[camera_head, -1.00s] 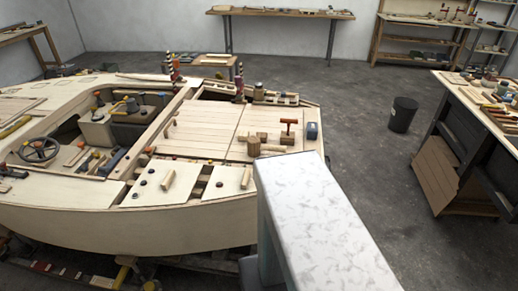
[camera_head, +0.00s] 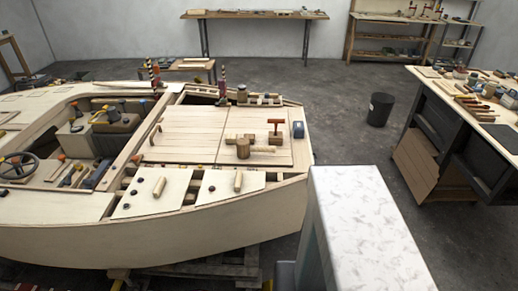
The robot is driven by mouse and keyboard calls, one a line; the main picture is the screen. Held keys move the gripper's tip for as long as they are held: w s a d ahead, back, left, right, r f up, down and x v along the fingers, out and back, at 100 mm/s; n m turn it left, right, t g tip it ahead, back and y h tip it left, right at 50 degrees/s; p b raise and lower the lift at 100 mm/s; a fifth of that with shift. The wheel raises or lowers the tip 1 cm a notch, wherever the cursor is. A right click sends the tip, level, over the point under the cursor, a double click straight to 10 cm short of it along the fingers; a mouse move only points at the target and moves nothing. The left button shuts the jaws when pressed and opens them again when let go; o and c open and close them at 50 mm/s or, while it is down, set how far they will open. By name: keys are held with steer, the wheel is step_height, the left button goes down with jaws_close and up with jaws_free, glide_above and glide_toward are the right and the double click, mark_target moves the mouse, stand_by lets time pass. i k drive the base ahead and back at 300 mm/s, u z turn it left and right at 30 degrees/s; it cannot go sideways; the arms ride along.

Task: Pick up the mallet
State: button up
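A wooden mallet (camera_head: 243,148) appears to lie on the planked right-hand deck (camera_head: 190,143) of the plywood boat hull. It has a thick brown block-like head, and a pale handle seems to point right. Right behind it stands a T-shaped tool (camera_head: 276,128) with an orange-red top, beside small brown blocks. A dark blue-grey item (camera_head: 298,130) stands to their right near the deck edge. The items overlap, so their exact contacts cannot be told. My gripper is not in view.
A pale marbled block (camera_head: 365,205) fills the lower right, close to the hull's right end; I cannot tell if it is mine. A cluttered workbench (camera_head: 470,95) stands right. A dark bin (camera_head: 380,108) stands on open grey floor between hull and bench.

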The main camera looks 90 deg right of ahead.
mark_target(244, 149)
steer(key=z, duration=0.9)
steer(key=i, duration=0.6)
steer(key=k, duration=0.6)
steer(key=u, duration=0.3)
